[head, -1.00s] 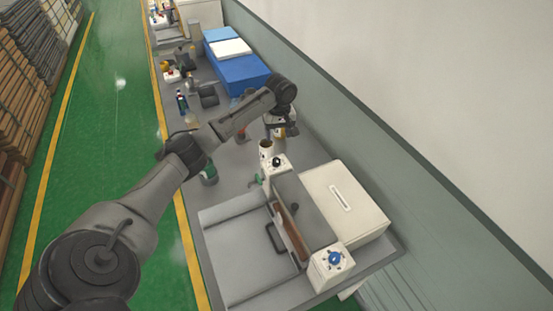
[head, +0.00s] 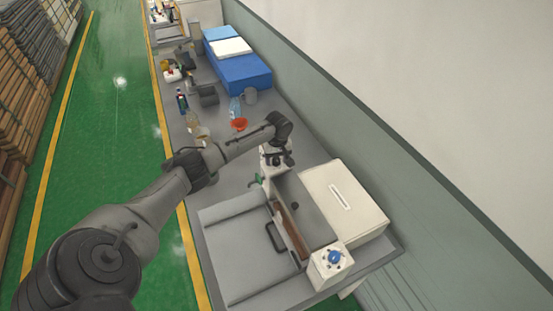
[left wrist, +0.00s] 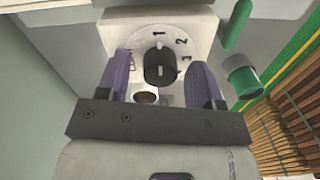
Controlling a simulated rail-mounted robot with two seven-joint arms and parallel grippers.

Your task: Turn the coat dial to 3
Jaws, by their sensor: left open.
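The coat dial is a black knob (left wrist: 160,68) on a white panel (left wrist: 186,22) with the numbers 1, 2 and 3, seen in the left wrist view. A pale mark at the knob's top edge points toward 1. Lettering left of the knob is partly hidden by a finger. My left gripper (left wrist: 160,60) is open, with one purple finger on each side of the knob and gaps between. In the head view my left gripper (head: 277,158) is over the far white block (head: 270,172) of the machine and mostly hides the knob.
A blue dial (head: 335,257) is on the near white block. A grey plate (head: 307,212) and a white box (head: 345,200) lie between and beside the blocks. Green parts (left wrist: 243,82) are close to the right finger. Bottles and a blue block (head: 243,75) stand farther back.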

